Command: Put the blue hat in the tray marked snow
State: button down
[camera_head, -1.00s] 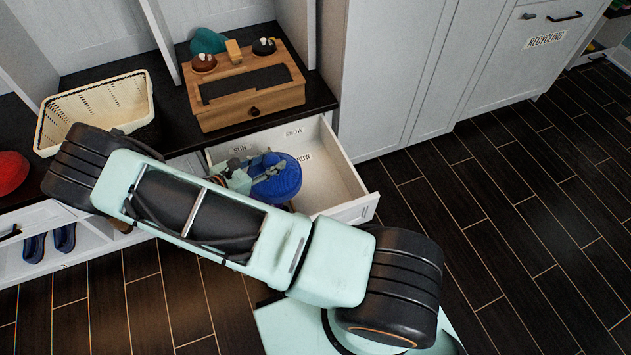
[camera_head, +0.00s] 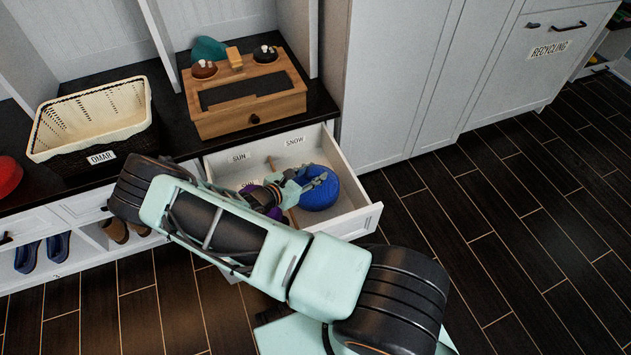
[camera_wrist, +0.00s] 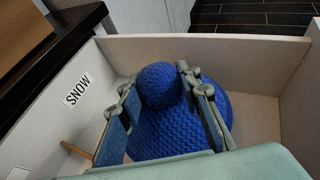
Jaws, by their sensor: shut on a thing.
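The blue knitted hat (camera_head: 320,190) is in the right part of the open white drawer (camera_head: 366,219), on the side marked SNOW (camera_head: 295,141). My gripper (camera_head: 308,182) is shut on the hat. In the wrist view, its two fingers (camera_wrist: 158,88) stand on either side of the hat's round pompom, and the wide knitted body (camera_wrist: 165,130) spreads below. The SNOW label (camera_wrist: 77,90) is on the wall left of the hat. The hat is low between the walls; I cannot tell whether it touches the floor.
A SUN label (camera_head: 239,157) marks the drawer's left side, where purple items show partly behind my arm. A wooden box (camera_head: 245,110) and a cream-lined basket (camera_head: 88,125) stand on the dark bench top. The drawer's right end (camera_wrist: 262,110) has bare floor.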

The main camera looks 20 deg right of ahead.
jog(key=shift+d+f, duration=0.2)
jog(key=shift+f, duration=0.05)
jog(key=shift+w+d+f+b, duration=0.15)
jog(key=shift+f+b, duration=0.4)
jog(key=shift+f, duration=1.15)
jog(key=shift+f, duration=0.15)
jog(key=c, duration=1.4)
grip_release()
jog(key=shift+s+a+r, duration=0.2)
jog(key=shift+a+r, duration=0.05)
jog(key=shift+r, duration=0.05)
jog(key=p+v, duration=0.2)
jog(key=v, duration=0.9)
